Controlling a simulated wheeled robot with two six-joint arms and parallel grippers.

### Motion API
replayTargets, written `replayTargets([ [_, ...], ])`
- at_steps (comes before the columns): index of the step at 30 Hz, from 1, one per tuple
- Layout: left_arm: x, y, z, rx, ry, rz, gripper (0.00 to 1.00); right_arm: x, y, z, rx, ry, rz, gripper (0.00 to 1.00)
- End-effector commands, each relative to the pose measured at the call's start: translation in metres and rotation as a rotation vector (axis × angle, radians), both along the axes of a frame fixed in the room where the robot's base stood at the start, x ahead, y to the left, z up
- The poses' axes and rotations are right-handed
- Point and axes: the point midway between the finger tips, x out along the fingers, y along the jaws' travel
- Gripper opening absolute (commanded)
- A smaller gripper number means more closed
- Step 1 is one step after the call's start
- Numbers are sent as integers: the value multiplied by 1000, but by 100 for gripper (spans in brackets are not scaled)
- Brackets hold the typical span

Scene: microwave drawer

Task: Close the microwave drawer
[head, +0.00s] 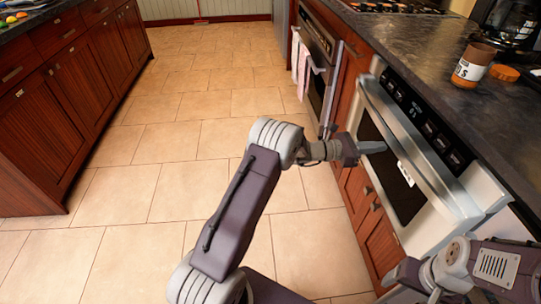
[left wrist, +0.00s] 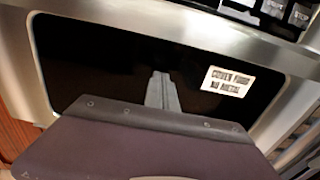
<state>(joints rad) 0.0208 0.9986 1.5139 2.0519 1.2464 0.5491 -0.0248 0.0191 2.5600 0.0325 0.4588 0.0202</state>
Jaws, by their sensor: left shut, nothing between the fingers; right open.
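The microwave drawer (head: 406,202) is at the right in the head view, with a steel front, a dark window and a long silver handle bar. In the left wrist view its dark window (left wrist: 105,75) fills much of the picture, with a white label (left wrist: 228,81). My right gripper (head: 408,274) is low at the right, open, partly cut off, apart from the drawer.
The countertop (head: 420,60) runs above the microwave, with a jar (head: 473,66), an orange lid (head: 505,73) and a coffee maker (head: 512,25). An oven with towels (head: 300,68) is beyond. Wooden cabinets (head: 70,95) line the left. The tiled floor between is clear.

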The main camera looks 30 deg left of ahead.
Motion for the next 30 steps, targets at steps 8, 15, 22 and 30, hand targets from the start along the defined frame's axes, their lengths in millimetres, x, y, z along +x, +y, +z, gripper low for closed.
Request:
replayTargets([
  [8,18,-27,-1,0,0,-1,0,0,0,-5,0,0,0,74],
  [15,21,-31,1,-1,-2,1,0,0,0,-5,0,0,0,74],
  [22,22,-31,3,-2,-5,2,0,0,0,-5,0,0,0,74],
  [30,22,-22,3,-3,-6,0,0,0,0,-6,0,0,0,74],
])
